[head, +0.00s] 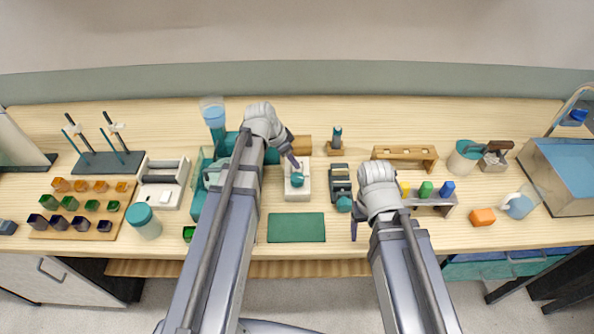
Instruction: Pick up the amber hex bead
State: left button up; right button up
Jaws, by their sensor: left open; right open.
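Several amber beads (100,186) sit in the back row of a wooden bead tray (70,233) at the far left. Their shape is too small to confirm as hexagonal. A larger orange block (482,216) lies alone at the right of the bench. My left gripper (294,160) is open above a white device with a teal knob (297,180), well right of the tray. My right gripper (355,229) is open near the bench's front edge, left of a small rack. I see nothing held in either gripper.
Green and purple beads fill the other tray rows. A teal-lidded jar (143,222) and a white scale (162,185) stand right of the tray. A green mat (296,228) lies at front centre. A rack of coloured blocks (431,203) is beside my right arm.

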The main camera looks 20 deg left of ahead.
pick_arm(q)
jog(key=b+x, duration=0.2)
jog(key=x, duration=0.1)
jog(key=shift+f, duration=0.15)
pick_arm(e)
notch_tip(320, 180, down, 3)
jog(key=shift+f, duration=0.1)
pick_arm(q)
grip_shut()
